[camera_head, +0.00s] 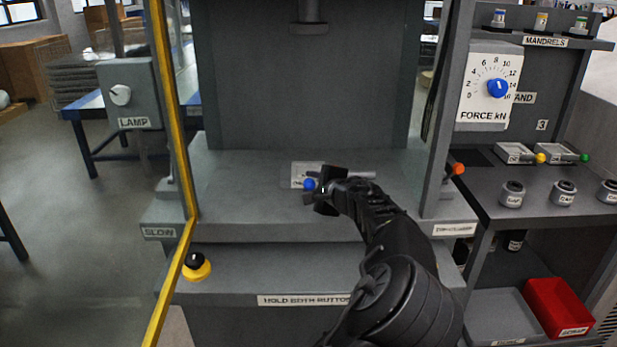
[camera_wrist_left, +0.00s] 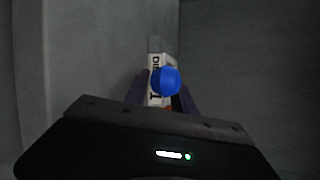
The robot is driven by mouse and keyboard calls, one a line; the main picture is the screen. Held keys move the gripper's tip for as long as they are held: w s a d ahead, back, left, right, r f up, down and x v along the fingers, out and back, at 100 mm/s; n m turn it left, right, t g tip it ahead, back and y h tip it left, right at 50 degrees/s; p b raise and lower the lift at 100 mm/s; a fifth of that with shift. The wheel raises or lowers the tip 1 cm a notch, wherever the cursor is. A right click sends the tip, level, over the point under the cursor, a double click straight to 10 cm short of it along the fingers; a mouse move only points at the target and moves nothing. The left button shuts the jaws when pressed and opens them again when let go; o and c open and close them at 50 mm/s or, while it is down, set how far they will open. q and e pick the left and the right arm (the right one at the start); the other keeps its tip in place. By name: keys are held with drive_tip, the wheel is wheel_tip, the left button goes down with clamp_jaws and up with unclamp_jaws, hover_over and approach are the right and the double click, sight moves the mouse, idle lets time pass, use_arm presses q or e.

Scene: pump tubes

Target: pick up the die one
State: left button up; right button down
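A die with a blue ball knob (camera_head: 309,184) and a pale labelled top (camera_head: 305,168) shows at the press bed, in the middle of the head view. My left gripper (camera_head: 325,198) is right beside the knob and partly hides the die. In the left wrist view the blue knob (camera_wrist_left: 166,81) and the label starting "DI" (camera_wrist_left: 154,66) lie between my two dark fingers (camera_wrist_left: 164,100). The fingers are close to the die's sides; whether they press on it is not clear. My right gripper is not in view.
Dies with yellow (camera_head: 540,158) and green (camera_head: 585,157) knobs lie on the right stand. A red scrap bin (camera_head: 558,305) sits below.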

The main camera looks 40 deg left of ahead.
use_arm(q)
drive_tip(key=shift+c, duration=0.5)
clamp_jaws()
idle(0.8)
drive_tip(key=shift+r, duration=0.1)
